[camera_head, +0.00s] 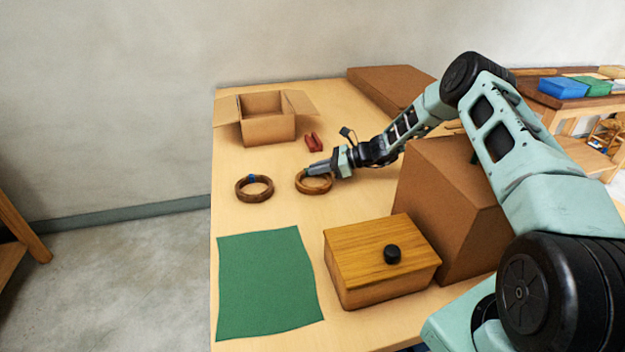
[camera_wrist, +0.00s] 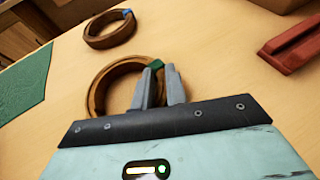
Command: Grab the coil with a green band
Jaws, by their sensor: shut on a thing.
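A brown coil with a green band (camera_wrist: 97,92) lies on the table in the wrist view, its green band at the upper right of the ring beside my fingertips. In the head view this coil (camera_head: 315,190) is partly covered by my gripper (camera_head: 312,172). My gripper (camera_wrist: 160,85) is shut on the coil's rim near the green band. A second brown coil with a blue band (camera_head: 254,190) lies on the table to the left, apart from the gripper; it also shows in the wrist view (camera_wrist: 110,32).
An open cardboard box (camera_head: 268,130) and a red object (camera_head: 314,142) stand behind the coils. A green mat (camera_head: 265,282), a wooden box with a black knob (camera_head: 375,265) and a large brown box (camera_head: 450,200) are nearer. Bare table lies around the coils.

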